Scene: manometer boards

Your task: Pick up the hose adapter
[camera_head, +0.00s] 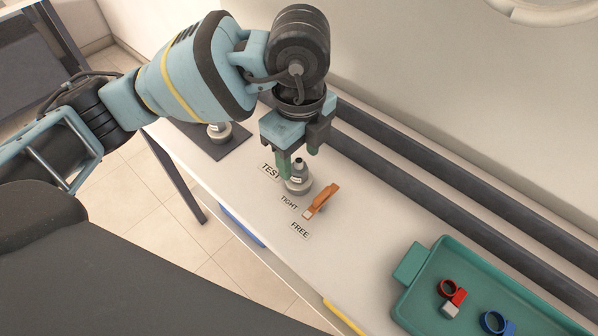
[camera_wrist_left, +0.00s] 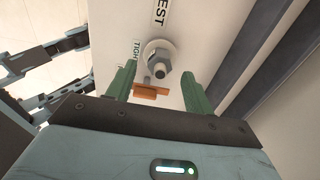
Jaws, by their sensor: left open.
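A metal fitting (camera_head: 298,184), which looks like the hose adapter, stands upright on the white bench by the TEST label. It has a round base and a narrower dark-topped neck. In the left wrist view the fitting (camera_wrist_left: 158,62) shows its hex part and dark opening. My left gripper (camera_head: 298,161) is open just above it, green fingers pointing down. In the left wrist view the gripper (camera_wrist_left: 160,78) has its fingers on either side, with nothing held. A second metal fitting (camera_head: 218,132) stands on a dark mat. My right gripper is not in view.
An orange lever (camera_head: 323,200) lies close beside the fitting, near the TIGHT (camera_head: 289,202) and FREE (camera_head: 300,230) labels. Dark rails (camera_head: 430,168) run along the wall.

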